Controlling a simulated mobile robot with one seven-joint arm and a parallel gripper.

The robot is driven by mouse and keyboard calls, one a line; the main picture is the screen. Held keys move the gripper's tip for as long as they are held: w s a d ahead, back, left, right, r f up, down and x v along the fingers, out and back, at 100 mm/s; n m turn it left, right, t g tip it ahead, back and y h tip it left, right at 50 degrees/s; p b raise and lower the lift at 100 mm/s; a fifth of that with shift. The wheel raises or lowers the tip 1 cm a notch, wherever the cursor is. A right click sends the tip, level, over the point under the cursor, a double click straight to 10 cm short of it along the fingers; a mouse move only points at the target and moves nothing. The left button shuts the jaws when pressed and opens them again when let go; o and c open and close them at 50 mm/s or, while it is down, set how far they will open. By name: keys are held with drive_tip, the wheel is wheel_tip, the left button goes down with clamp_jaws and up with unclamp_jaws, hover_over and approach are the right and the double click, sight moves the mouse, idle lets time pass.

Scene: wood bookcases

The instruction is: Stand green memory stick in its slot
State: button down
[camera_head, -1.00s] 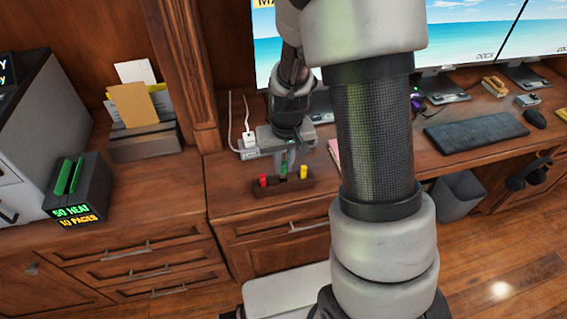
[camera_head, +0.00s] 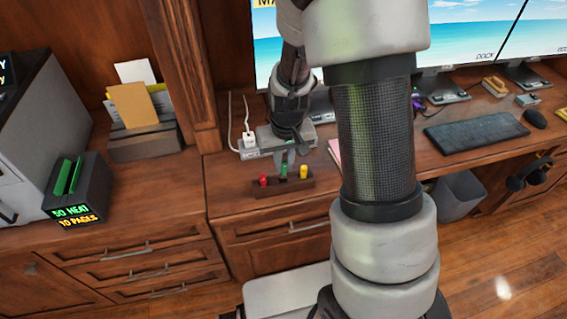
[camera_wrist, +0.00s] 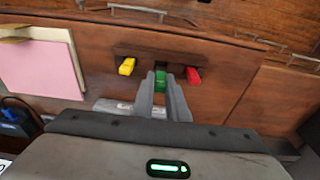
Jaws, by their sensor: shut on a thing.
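The green memory stick (camera_wrist: 160,80) is between the fingertips of my gripper (camera_wrist: 163,88), which is shut on it. In the head view the green stick (camera_head: 283,169) is at the middle of a dark wooden holder (camera_head: 272,188), between the red stick (camera_head: 263,181) and the yellow stick (camera_head: 304,171). My gripper (camera_head: 284,163) is directly above the holder's middle. The wrist view also shows the red stick (camera_wrist: 193,75) and yellow stick (camera_wrist: 127,66) on either side. The green stick's lower end and the middle slot are hidden, so I cannot tell how deep it sits.
A white plug and power strip (camera_head: 250,150) lie behind the holder. A pink notepad (camera_head: 334,152) lies to its right, also in the wrist view (camera_wrist: 45,68). The keyboard (camera_head: 477,134) is further right. The desk left of the holder is clear.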

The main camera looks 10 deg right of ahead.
sight(283, 177)
drive_tip(key=shift+f+b, duration=1.4)
drive_tip(key=shift+f, duration=0.25)
drive_tip(key=c, duration=1.7)
unclamp_jaws()
drive_tip(key=shift+o, duration=0.2)
drive_tip(key=shift+r, duration=0.1)
wheel_tip(283, 177, up, 17)
drive_tip(key=s+p, duration=0.2)
drive_tip(key=p, duration=0.1)
drive_tip(key=shift+s, duration=0.3)
